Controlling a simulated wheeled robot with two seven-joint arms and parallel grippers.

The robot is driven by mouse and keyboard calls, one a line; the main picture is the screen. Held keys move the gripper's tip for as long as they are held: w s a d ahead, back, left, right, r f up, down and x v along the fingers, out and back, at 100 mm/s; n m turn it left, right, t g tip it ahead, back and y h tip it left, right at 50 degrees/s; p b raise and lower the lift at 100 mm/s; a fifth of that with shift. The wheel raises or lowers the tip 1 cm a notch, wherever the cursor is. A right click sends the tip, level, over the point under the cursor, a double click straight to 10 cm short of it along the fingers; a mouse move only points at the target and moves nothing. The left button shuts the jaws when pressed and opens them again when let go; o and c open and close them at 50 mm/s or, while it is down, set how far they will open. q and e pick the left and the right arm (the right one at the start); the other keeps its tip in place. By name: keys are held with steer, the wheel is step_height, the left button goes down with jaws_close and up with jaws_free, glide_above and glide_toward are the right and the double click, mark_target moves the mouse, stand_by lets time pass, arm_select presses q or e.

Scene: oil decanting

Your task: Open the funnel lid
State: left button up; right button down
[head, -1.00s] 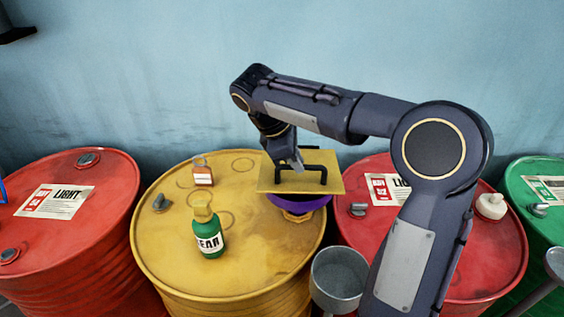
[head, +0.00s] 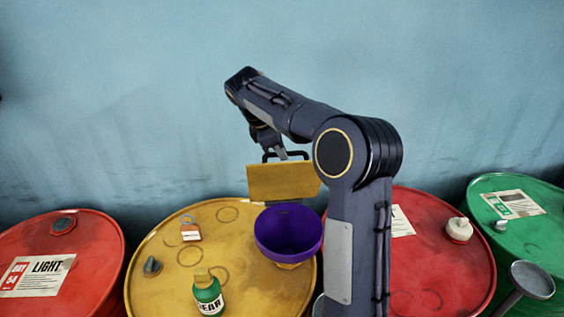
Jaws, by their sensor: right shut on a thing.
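A purple funnel (head: 288,233) stands on the yellow drum (head: 165,285), and its open bowl shows. The yellow square lid (head: 282,183) is raised and tilted steeply up behind the funnel's rim. My right gripper (head: 279,153) is shut on the lid's black handle (head: 300,155) above the lid. The fingertips are small and partly hidden by the handle. Whether the lid's lower edge touches the funnel rim is hard to tell. My left gripper is not in view.
A green bottle (head: 208,296) and a small orange-and-white bottle (head: 190,233) stand on the yellow drum. Red drums (head: 95,240) flank it, and a green drum (head: 540,235) is at right. The wall behind is bare.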

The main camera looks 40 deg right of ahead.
steer(key=w+d+f, duration=0.1)
steer(key=w+d, duration=0.2)
steer(key=w, duration=0.3)
steer(key=shift+w+d+f, duration=0.2)
steer(key=shift+d+f, duration=0.2)
steer(key=c, duration=1.5)
jaws_free()
steer(key=shift+w+d, duration=0.1)
steer(key=shift+o, duration=0.3)
steer(key=shift+r, duration=0.2)
steer(key=v, duration=0.7)
steer(key=shift+r, duration=0.4)
